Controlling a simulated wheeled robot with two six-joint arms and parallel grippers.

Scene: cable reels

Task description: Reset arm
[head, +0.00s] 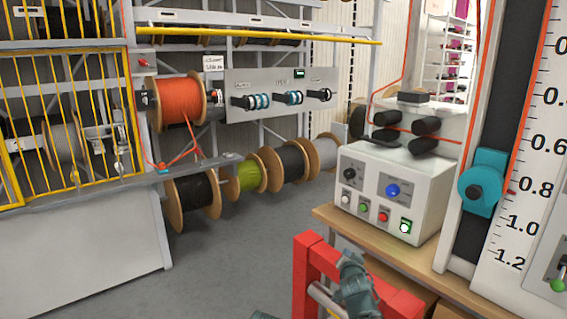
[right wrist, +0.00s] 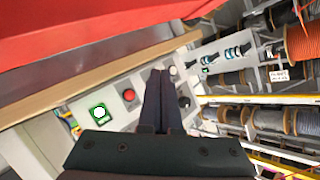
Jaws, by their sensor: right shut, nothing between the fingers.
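My right gripper (right wrist: 160,74) is shut and empty in the right wrist view, its two dark fingers pressed together. In that view the fingers overlap the face of the white control box. In the head view the right gripper (head: 352,270) shows at the bottom centre, in front of the wooden bench, and its fingertips are hard to make out.
The white control box (head: 365,205), with knobs and coloured buttons, stands on the wooden bench (head: 380,252). A tall scale (head: 520,160) with a teal pointer (head: 485,180) is at right. Cable reels, including an orange one (head: 178,100), fill the rack. Grey floor is clear between.

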